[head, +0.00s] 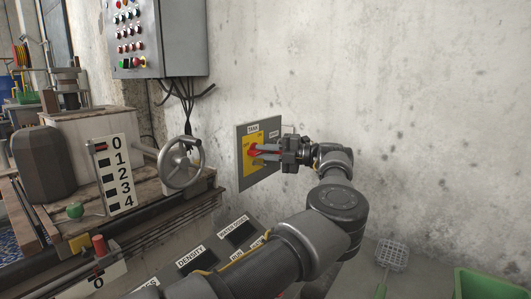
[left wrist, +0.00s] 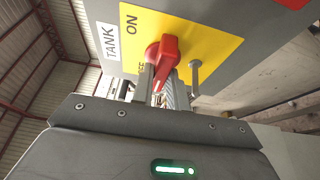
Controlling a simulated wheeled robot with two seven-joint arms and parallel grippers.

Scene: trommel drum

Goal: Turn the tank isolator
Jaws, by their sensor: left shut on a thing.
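The tank isolator is a grey wall panel (head: 243,181) with a yellow plate (head: 247,168) and a red handle (head: 254,151). A "TANK" label is on its top edge. In the left wrist view the red handle (left wrist: 168,52) stands out from the yellow plate (left wrist: 205,40), with "ON" printed beside it. My left gripper (head: 265,152) reaches the panel from the right and is shut on the red handle. In the left wrist view its fingers (left wrist: 158,88) are around the handle's end. The grip partly hides the handle and lettering. My right gripper is not in view.
A grey control box (head: 165,40) with buttons and hanging cables is on the wall above left. A handwheel (head: 181,162) and a numbered board (head: 117,175) stand left of the panel. A green bin (head: 485,285) and wire scoop (head: 391,255) are lower right. The right wall is bare.

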